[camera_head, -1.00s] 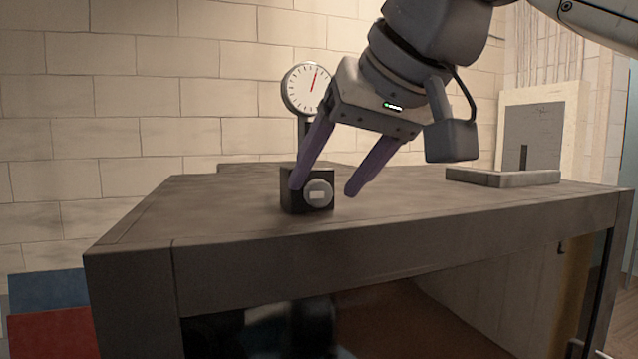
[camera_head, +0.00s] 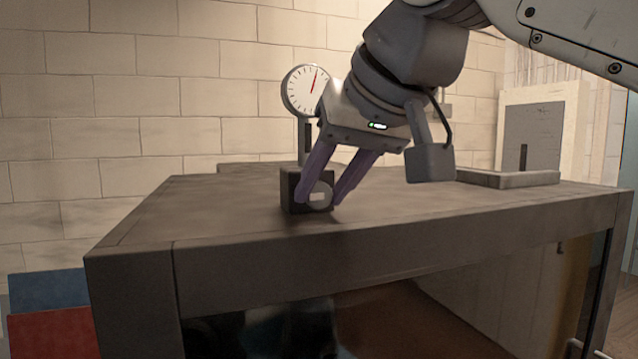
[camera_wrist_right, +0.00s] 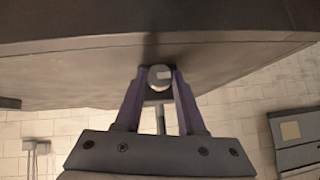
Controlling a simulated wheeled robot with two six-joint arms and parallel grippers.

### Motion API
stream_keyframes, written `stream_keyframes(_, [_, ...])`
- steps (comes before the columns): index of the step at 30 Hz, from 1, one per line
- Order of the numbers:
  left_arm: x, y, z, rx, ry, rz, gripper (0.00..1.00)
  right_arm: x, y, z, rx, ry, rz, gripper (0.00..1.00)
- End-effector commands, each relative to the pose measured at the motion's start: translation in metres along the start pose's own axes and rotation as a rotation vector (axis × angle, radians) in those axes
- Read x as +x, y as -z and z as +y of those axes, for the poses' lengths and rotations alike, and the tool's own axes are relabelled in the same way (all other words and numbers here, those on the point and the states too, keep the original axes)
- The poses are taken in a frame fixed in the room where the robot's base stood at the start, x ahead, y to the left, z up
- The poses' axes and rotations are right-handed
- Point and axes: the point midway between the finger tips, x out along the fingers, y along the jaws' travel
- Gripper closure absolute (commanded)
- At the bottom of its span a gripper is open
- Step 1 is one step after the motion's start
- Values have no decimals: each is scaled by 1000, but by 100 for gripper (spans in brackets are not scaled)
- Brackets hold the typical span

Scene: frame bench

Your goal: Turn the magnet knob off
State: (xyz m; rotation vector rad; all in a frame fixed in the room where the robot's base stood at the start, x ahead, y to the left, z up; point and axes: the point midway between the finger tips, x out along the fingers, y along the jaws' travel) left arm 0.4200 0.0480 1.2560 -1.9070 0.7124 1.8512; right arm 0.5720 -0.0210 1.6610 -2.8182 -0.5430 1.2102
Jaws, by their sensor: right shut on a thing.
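The magnet base is a dark block (camera_head: 288,188) standing on the bench top, with a round grey knob (camera_head: 320,196) on its front face. A pale mark shows on the knob, and the knob also shows in the right wrist view (camera_wrist_right: 160,77). My right gripper (camera_head: 320,197) has its two purple fingers on either side of the knob and is shut on it. In the right wrist view its fingers (camera_wrist_right: 160,80) flank the knob. The fingers hide part of the block. My left gripper is in neither view.
A dial gauge (camera_head: 305,90) with a red needle stands on a post behind the block, close to my right gripper. The bench (camera_head: 230,215) is clear around the block. A low grey frame piece (camera_head: 515,179) lies at the right.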

Motion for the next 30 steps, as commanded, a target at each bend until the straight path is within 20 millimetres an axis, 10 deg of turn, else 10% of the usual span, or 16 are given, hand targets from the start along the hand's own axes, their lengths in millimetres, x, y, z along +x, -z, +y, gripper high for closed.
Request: stream_keyframes(30, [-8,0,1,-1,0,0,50,1,0,-8,-403,-402,4,100])
